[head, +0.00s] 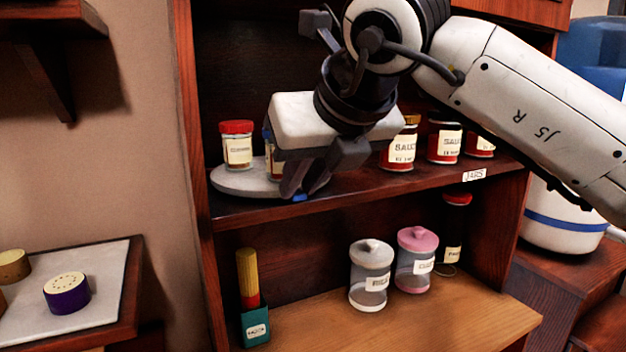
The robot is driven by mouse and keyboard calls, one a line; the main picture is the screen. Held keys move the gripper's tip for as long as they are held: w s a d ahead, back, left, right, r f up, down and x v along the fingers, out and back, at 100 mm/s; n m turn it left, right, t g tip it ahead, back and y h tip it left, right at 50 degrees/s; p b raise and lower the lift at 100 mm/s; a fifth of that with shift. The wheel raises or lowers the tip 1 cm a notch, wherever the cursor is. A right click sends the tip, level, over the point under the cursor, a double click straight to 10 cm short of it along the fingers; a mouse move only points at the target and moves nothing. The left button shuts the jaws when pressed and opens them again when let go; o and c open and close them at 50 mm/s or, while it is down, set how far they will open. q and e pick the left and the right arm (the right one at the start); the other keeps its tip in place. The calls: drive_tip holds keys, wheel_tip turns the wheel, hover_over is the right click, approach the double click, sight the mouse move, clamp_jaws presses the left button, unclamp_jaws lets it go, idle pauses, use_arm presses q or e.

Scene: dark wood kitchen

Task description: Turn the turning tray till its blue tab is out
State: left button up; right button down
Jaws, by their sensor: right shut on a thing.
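The turning tray (228,183) is a grey round disc on the middle shelf of the dark wood cabinet, at its left end. Its blue tab (299,198) shows at the front right rim, just over the shelf's front edge. A red-lidded jar (237,150) stands on the tray, and a second jar (271,162) beside it is partly hidden by my gripper. My right gripper (293,188) reaches down from the upper right, its fingertips at the blue tab and shut on it. The hand hides the tray's right and back parts. My left gripper is out of view.
Several sauce jars (400,150) stand right of the tray on the same shelf, behind a JARS label (474,174). Below are a grey canister (371,272), a pink-lidded canister (417,262) and a green box (254,325). A side table (100,275) stands left.

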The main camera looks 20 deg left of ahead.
drive_tip(key=shift+r, duration=0.1)
drive_tip(key=c, duration=1.6)
unclamp_jaws()
drive_tip(key=shift+c, duration=0.2)
drive_tip(key=b+v, duration=0.1)
drive_tip(key=v, duration=0.9)
drive_tip(key=shift+s, duration=0.2)
